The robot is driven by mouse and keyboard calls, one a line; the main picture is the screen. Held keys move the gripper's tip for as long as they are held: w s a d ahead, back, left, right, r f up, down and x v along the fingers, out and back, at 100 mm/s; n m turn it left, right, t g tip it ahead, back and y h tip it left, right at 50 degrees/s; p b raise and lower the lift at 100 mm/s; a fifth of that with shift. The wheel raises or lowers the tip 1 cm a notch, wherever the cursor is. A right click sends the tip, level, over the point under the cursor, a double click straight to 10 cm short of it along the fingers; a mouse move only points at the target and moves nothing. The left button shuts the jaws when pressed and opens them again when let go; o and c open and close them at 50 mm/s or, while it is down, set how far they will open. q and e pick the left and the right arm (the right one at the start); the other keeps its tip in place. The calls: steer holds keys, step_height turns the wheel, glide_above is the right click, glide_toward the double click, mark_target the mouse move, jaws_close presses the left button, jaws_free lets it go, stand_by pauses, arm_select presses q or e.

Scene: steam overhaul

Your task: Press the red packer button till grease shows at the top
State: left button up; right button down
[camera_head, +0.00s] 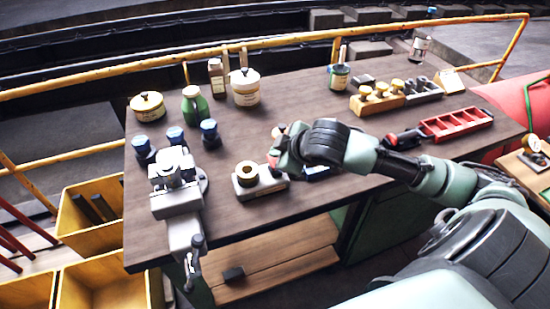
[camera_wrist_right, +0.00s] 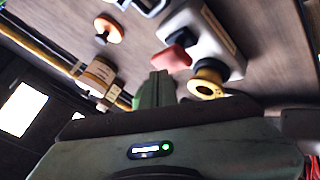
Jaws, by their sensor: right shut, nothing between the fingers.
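The packer is a small grey block (camera_head: 262,187) on the bench with a brass ring (camera_head: 246,172) at its left end. In the right wrist view, the grey block (camera_wrist_right: 205,32), the red button (camera_wrist_right: 172,58) and the brass ring (camera_wrist_right: 207,79) show. My right gripper (camera_head: 282,156) is shut and empty, beside and over the packer's right end. In the wrist view its fingertips (camera_wrist_right: 158,80) lie close to the red button; I cannot tell whether they touch. I cannot make out grease at the ring. My left gripper is not in view.
A vise (camera_head: 175,190) stands left of the packer, with several blue-capped jars behind it. Tins (camera_head: 245,87) and a green bottle (camera_head: 194,105) stand at the back. A red tray (camera_head: 456,124) lies to the right.

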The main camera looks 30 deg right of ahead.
steer(key=shift+s+f+b, duration=0.1)
steer(key=shift+f+b, duration=0.4)
steer(key=shift+f, duration=0.7)
stand_by(1.0)
steer(key=shift+r, duration=0.1)
steer(key=shift+r+p, duration=1.45)
steer(key=shift+p, duration=0.15)
steer(key=shift+r, duration=0.2)
step_height(320, 180, up, 5)
steer(key=p, duration=0.6)
steer(key=shift+f, duration=0.2)
stand_by(1.7)
